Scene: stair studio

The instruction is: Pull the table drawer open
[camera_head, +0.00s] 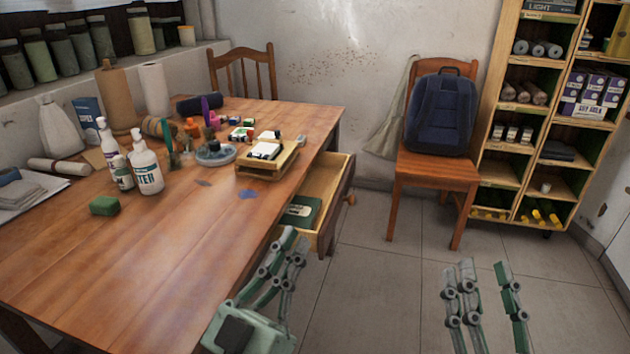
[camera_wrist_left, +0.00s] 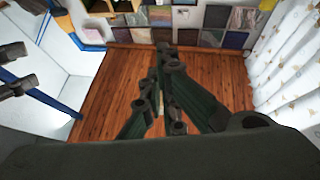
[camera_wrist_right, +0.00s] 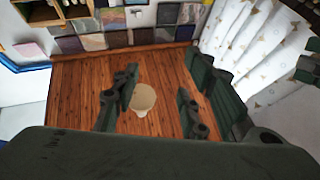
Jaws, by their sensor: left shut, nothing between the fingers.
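The wooden table (camera_head: 175,235) stands at the left of the head view. Its drawer (camera_head: 343,175) stands pulled out from the table's right side, and a dark green book (camera_head: 301,210) lies inside. A round wooden knob (camera_head: 350,199) shows on the drawer's outer front. My left gripper (camera_head: 294,238) is shut and empty, in front of the near side of the drawer in the picture; I cannot tell whether it touches it. It also shows in the left wrist view (camera_wrist_left: 165,60). My right gripper (camera_head: 484,266) is open and empty, away to the right over the floor.
Bottles (camera_head: 146,168), a green block (camera_head: 104,205) and a wooden tray (camera_head: 262,172) stand on the table. A chair (camera_head: 437,170) with a blue backpack (camera_head: 440,113) stands behind, beside a shelf (camera_head: 545,110). The tiled floor right of the drawer is clear.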

